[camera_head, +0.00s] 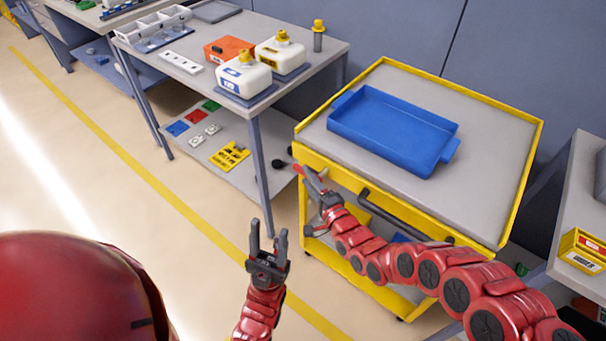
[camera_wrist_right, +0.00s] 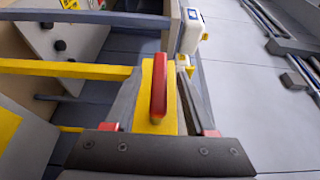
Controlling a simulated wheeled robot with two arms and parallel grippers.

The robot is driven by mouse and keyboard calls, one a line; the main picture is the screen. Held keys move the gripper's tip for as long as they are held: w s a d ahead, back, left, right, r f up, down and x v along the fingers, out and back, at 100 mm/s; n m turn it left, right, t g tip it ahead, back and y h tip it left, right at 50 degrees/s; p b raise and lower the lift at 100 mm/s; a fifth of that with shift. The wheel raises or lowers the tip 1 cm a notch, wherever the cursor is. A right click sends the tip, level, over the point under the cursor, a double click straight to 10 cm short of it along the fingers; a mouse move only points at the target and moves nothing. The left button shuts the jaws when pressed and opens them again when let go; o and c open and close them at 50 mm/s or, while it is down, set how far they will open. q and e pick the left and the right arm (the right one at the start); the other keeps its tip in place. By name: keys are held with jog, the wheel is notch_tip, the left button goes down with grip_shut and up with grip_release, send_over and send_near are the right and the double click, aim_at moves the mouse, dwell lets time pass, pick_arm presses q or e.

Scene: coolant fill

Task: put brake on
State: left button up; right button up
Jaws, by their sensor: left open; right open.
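The yellow-framed cart (camera_head: 525,180) stands right of centre in the head view. A red brake lever (camera_head: 311,180) is at its near left corner. In the right wrist view the lever (camera_wrist_right: 158,86) stands up in front of a yellow plate on the cart. My right gripper (camera_head: 317,188) is open at that corner, and its fingers appear on either side of the lever, apart from it. Whether the lever is fully between the fingertips in depth, I cannot tell. My left gripper (camera_head: 268,243) is open and empty, in front of the workbench and left of the cart.
A blue tray (camera_head: 390,130) lies on the cart top, and a dark push handle (camera_head: 405,215) runs along its near side. The workbench (camera_head: 205,85) at the back left holds white jugs (camera_head: 280,52) and an orange box. The floor at left is clear.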

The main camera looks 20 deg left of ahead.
jog(key=shift+b+x, duration=0.3)
jog(key=shift+x, duration=1.55)
grip_shut()
jog(key=shift+d, duration=0.1)
